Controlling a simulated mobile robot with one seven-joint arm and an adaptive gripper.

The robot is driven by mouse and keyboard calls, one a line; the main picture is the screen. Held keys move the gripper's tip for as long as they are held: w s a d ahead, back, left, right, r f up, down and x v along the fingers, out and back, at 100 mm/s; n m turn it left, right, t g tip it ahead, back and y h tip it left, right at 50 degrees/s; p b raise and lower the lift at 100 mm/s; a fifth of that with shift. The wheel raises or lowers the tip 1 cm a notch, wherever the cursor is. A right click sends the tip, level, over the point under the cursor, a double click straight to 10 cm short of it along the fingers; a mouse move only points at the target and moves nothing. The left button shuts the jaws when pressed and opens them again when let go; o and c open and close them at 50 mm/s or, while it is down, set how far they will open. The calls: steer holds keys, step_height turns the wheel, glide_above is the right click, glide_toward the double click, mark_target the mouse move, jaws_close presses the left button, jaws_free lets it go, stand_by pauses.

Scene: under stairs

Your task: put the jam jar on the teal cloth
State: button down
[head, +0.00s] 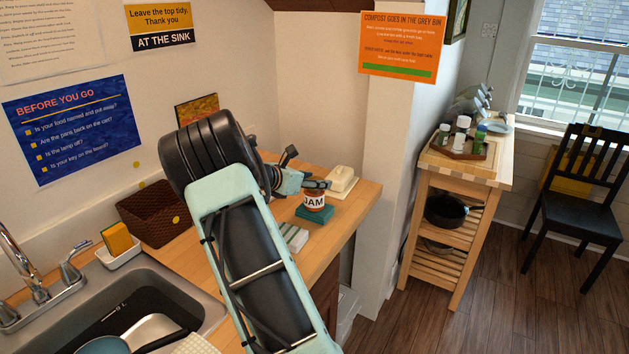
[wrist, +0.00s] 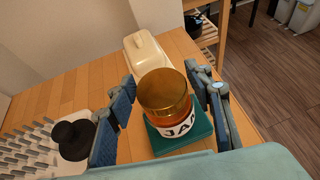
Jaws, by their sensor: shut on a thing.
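The jam jar (head: 314,200) has an amber body, a gold lid and a white JAM label. In the wrist view the jar (wrist: 166,100) stands upright between the two fingers of my gripper (wrist: 164,82), which is shut on it. The gripper (head: 317,184) also shows at the jar's top in the head view. The teal cloth (head: 316,216) is a folded square on the wooden counter, directly below the jar. Its edges show around the jar in the wrist view (wrist: 196,138). Whether the jar's base touches the cloth is hard to tell.
A cream butter dish (head: 342,181) sits just behind the jar. A white pegged rack (wrist: 28,148) with a black knobbed item (wrist: 74,138) is left of the gripper. A brown basket (head: 150,218) and the sink (head: 140,297) lie further left. The counter's right edge is close.

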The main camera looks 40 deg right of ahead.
steer(key=shift+r, duration=0.2)
steer(key=shift+f, duration=0.15)
steer(key=c, duration=1)
jaws_free()
steer(key=shift+o, duration=0.2)
steer(key=shift+r, duration=0.2)
steer(key=v, duration=1.2)
steer(key=shift+f+b, duration=0.15)
steer(key=shift+b, duration=0.25)
